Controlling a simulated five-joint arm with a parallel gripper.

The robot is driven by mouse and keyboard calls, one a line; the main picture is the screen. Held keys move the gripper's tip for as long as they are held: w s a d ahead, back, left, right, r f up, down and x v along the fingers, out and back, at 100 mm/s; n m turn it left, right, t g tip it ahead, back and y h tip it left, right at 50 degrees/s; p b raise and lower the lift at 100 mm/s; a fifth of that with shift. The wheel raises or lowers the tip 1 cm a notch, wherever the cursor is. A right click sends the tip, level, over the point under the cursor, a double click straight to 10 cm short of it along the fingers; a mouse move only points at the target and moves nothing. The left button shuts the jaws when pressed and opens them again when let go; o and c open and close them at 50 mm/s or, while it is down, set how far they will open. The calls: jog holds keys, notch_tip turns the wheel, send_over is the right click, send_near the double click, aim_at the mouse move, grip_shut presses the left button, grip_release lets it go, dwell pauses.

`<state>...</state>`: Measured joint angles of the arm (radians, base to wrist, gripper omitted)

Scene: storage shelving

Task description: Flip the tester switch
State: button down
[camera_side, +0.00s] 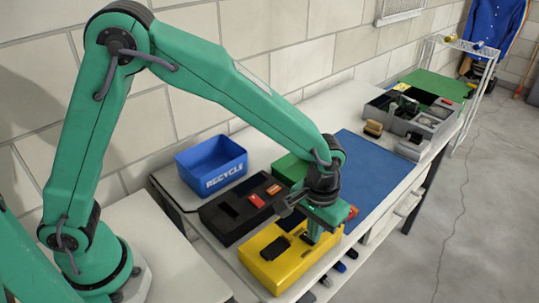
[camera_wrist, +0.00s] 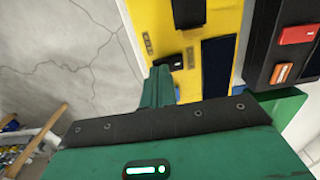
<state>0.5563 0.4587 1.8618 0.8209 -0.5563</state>
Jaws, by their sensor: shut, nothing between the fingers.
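The yellow tester box (camera_side: 272,272) sits at the near end of the bench, with dark panels on its top. In the wrist view its yellow face (camera_wrist: 150,20) shows two dark rectangles (camera_wrist: 217,62) and a small black piece (camera_wrist: 174,68) that may be the switch; its position is hard to tell. My gripper (camera_side: 313,236) points down over the right part of the yellow box, its fingers together and empty. In the wrist view the green fingers (camera_wrist: 157,84) reach close to the small black piece. Whether they touch it cannot be told.
A black box (camera_side: 225,215) with red and orange pieces (camera_side: 256,200) stands behind the tester. A blue RECYCLE bin (camera_side: 212,166) is at the back left. A blue mat (camera_side: 375,172) lies clear to the right, with a grey divided tray (camera_side: 440,122) beyond it.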

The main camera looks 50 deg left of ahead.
jog(key=shift+f, duration=0.35)
dwell(0.3)
jog(key=shift+r, duration=3.55)
jog(key=s+a+r+t, duration=0.2)
jog(key=s+a+r, duration=0.2)
jog(key=a+r, duration=0.7)
jog(key=s+a+t, duration=0.3)
jog(key=s+a, duration=0.8)
jog(key=a, duration=0.1)
jog(key=shift+s+a+r+t, duration=0.2)
jog(key=shift+a+t, duration=0.05)
jog(key=shift+t, duration=0.05)
